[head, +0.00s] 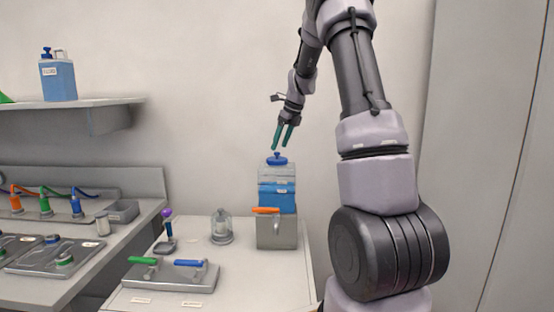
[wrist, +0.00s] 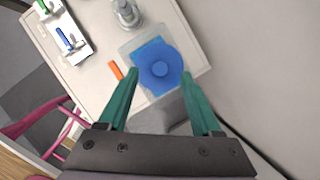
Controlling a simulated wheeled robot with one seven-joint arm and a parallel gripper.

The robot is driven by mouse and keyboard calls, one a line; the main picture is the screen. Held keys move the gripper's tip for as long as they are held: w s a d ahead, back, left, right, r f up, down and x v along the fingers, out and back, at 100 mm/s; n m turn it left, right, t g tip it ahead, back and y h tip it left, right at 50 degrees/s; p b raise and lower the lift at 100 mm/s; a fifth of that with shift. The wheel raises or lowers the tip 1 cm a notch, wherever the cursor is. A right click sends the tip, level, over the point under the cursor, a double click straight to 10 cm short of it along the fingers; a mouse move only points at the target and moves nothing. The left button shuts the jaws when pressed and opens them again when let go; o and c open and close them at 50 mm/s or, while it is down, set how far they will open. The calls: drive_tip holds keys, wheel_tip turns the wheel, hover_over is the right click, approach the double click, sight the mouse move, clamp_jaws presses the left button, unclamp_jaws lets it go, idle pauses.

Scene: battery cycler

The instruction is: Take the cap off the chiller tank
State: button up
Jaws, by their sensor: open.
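The chiller tank (head: 277,195) is a clear box part filled with blue liquid, standing on a grey base with an orange handle. Its blue cap (head: 277,158) with a raised knob is on top. In the wrist view the blue cap (wrist: 160,68) shows from above, ahead of my fingertips. My gripper (head: 281,148) has green fingers, is open and empty, and points down just above the cap. It also shows in the wrist view (wrist: 160,80), with the cap lying between the lines of the two fingers. I cannot tell that either finger touches the cap.
A glass-domed jar (head: 221,228), a purple-knobbed lever (head: 168,230) and a plate with green and blue handles (head: 171,275) share the table. A blue fluid jug (head: 58,78) stands on the wall shelf. A wall is close behind the tank.

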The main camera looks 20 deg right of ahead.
sight(277, 156)
drive_tip(key=shift+x, duration=1.6)
clamp_jaws()
drive_tip(key=shift+d, duration=0.1)
